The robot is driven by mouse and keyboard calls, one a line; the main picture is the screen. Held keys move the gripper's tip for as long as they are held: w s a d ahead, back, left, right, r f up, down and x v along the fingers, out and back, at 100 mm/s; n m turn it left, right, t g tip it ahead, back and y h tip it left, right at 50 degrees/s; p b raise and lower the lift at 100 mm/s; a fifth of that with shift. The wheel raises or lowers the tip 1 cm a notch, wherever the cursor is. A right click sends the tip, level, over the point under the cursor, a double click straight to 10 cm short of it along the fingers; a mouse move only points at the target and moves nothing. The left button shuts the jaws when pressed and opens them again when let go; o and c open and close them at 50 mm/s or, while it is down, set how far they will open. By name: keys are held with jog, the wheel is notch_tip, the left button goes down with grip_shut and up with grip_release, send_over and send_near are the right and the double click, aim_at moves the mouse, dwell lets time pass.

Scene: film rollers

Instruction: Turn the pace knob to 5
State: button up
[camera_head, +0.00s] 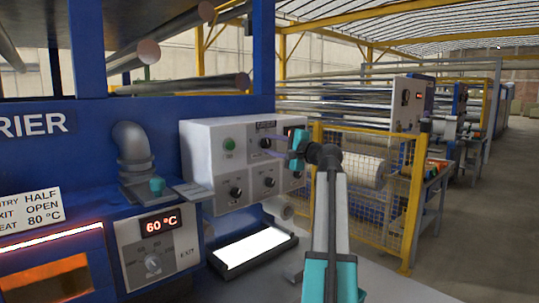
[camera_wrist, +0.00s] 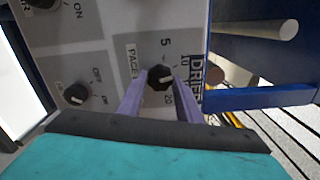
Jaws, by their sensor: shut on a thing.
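The pace knob (camera_wrist: 160,77) is a small black knob on a light grey panel, beside the label PACE. The numbers 5, 10 and 20 stand around it. Its pointer is too small to read for certain. My gripper (camera_wrist: 160,84) has its two purple fingers shut on the knob, one on each side. In the head view my gripper (camera_head: 266,148) reaches the front of the white control box (camera_head: 199,160) from the right. The pace knob is hard to make out there behind the fingers.
The box also carries a green button (camera_head: 229,144) and black knobs below, one at the left (camera_head: 236,193) and one at the right (camera_head: 270,182). A 60 °C display (camera_head: 160,225) sits lower left. A yellow mesh fence (camera_head: 400,213) stands to the right.

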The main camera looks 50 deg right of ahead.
jog(key=n+b, duration=0.6)
jog(key=n, duration=0.1)
jog(key=shift+w+b, duration=0.1)
jog(key=shift+b, duration=0.25)
jog(key=n+b, duration=0.4)
jog(key=n, duration=0.1)
jog(key=shift+a+r, duration=0.1)
jog(key=shift+r, duration=0.05)
jog(key=shift+n, duration=0.3)
jog(key=o, duration=1)
jog(key=shift+o, duration=0.2)
jog(key=s+a, duration=0.1)
jog(key=s, duration=1.2)
jog(key=shift+s, duration=0.4)
